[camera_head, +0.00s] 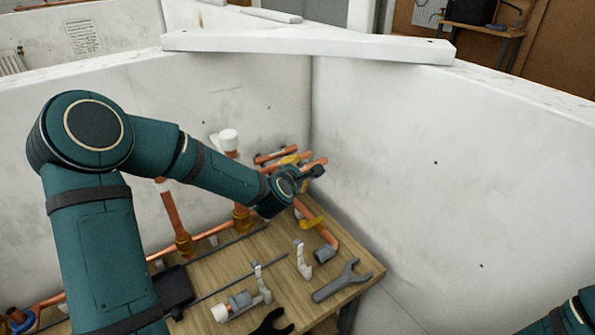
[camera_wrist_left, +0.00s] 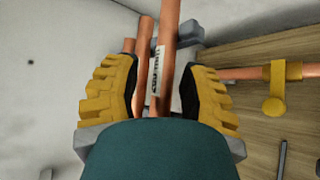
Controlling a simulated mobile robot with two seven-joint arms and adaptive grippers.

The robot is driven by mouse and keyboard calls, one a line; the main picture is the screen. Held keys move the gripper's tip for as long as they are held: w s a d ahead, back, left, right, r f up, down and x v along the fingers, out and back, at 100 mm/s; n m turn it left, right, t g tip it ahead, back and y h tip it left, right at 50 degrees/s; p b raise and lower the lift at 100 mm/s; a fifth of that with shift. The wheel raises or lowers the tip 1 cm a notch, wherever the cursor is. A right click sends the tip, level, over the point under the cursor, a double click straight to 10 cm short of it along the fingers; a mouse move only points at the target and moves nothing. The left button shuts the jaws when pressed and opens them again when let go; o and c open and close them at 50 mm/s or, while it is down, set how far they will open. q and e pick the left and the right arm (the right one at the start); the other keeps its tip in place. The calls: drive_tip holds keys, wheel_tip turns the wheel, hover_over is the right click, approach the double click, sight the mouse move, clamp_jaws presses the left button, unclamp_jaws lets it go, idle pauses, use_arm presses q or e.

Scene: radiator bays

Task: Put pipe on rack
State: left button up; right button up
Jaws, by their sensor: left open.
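Several copper pipes (camera_head: 270,155) lie side by side in the far corner of the bench, against the white walls. My left gripper (camera_head: 312,173) is over these pipes, and my arm partly hides them. In the left wrist view, a copper pipe with a white label (camera_wrist_left: 168,45) runs between the yellow-padded fingers of my left gripper (camera_wrist_left: 165,90). The fingers are open, with gaps beside the pipe. A grey bracket end (camera_wrist_left: 190,33) shows beside the pipe; I cannot tell whether it is the rack. My right gripper is out of view.
A wooden bench (camera_head: 235,258) carries a grey open-ended wrench (camera_head: 343,281), a white-handled valve part (camera_head: 238,301) and a dark fork-shaped tool (camera_head: 270,323). Upright copper pipes (camera_head: 172,215) stand along the left wall. White walls (camera_head: 420,170) close off the corner.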

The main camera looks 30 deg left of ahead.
use_arm(q)
drive_tip(key=v, duration=0.7)
drive_tip(key=shift+s+r, duration=0.2)
drive_tip(key=shift+s, duration=0.15)
drive_tip(key=shift+d, duration=0.1)
